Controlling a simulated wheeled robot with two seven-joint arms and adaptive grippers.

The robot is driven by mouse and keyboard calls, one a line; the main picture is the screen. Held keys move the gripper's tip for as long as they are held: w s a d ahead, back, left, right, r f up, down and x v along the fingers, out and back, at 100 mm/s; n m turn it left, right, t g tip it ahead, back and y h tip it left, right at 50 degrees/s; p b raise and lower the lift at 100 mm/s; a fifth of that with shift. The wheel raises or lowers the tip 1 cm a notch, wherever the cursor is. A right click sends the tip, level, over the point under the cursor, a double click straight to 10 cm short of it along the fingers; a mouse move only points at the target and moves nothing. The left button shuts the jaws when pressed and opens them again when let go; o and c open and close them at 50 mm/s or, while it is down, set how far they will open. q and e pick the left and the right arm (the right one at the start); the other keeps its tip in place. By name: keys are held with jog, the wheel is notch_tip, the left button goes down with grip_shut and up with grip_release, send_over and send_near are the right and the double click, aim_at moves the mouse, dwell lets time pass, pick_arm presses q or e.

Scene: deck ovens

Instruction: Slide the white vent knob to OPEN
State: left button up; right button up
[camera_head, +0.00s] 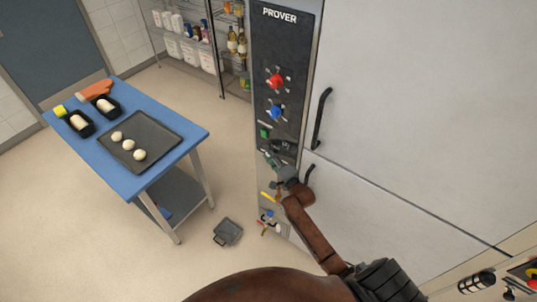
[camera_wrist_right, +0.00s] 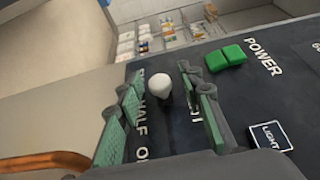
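The white vent knob (camera_wrist_right: 160,84) stands up from the dark control panel in the right wrist view, near the printed word HALF. I cannot tell its exact setting, as the fingers partly cover the labels. My right gripper (camera_wrist_right: 163,96) is open, with one green-padded finger on each side of the knob and a visible gap to each. In the head view my right gripper (camera_head: 271,161) is at the prover's panel (camera_head: 290,60), below the green button, and the knob is hidden there. My left gripper is not in view.
The green power button (camera_wrist_right: 224,58) and a LIGHT button (camera_wrist_right: 270,136) lie beside the right finger. Red (camera_head: 275,81) and blue (camera_head: 277,111) knobs sit higher on the panel. Door handles (camera_head: 321,118) stick out to the right. A blue table (camera_head: 190,130) stands left.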

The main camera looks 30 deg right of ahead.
jog(key=s, duration=1.1)
jog(key=shift+s+d, duration=0.2)
jog(key=shift+s, duration=0.15)
